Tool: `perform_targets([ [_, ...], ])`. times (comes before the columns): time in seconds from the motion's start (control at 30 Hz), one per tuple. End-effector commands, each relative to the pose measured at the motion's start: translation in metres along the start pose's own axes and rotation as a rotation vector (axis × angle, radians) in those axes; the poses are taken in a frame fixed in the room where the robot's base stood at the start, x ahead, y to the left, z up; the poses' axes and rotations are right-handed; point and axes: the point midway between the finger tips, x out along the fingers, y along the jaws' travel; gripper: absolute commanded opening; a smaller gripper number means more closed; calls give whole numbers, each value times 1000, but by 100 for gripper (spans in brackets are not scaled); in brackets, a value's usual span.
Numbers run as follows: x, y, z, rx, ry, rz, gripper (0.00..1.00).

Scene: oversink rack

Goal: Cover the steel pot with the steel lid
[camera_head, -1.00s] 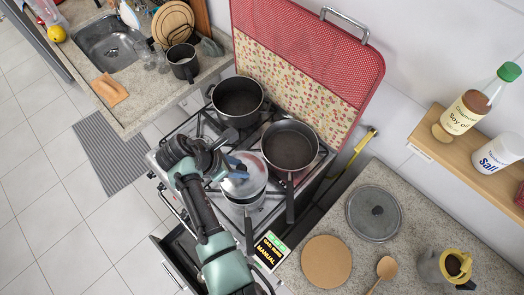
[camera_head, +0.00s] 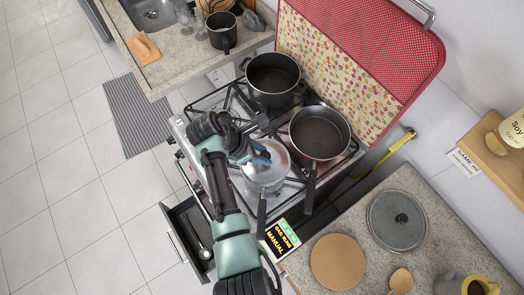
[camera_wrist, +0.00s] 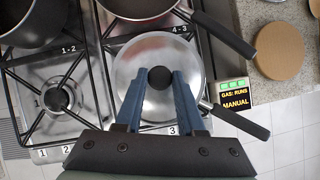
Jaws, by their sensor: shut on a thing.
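The steel lid (camera_wrist: 132,75) is a shiny disc with a black knob (camera_wrist: 160,77). My gripper (camera_wrist: 160,84) is shut on the knob, its blue fingers on either side. The lid also shows in the head view (camera_head: 273,150), over the front burner. The steel pot (camera_head: 265,185) is under the lid, its long dark handle (camera_head: 262,212) pointing to the front. The pot handle also shows in the wrist view (camera_wrist: 240,121). The lid hides the pot's inside. I cannot tell whether the lid rests fully on the rim.
A dark pot (camera_head: 272,75) and a dark pan (camera_head: 320,133) stand on the burners behind and to the right. A grey lid (camera_head: 397,221) and a round board (camera_head: 337,262) lie on the right counter. An open drawer (camera_head: 187,240) is below the stove's front.

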Motion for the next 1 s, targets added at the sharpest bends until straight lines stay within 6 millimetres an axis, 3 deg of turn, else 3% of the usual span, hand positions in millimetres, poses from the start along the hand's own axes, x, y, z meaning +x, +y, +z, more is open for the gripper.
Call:
perform_targets([
  [0.93,4,0,-2,1,0,1,0],
  [0.97,4,0,-2,1,0,1,41],
  [1.0,4,0,-2,1,0,1,49],
])
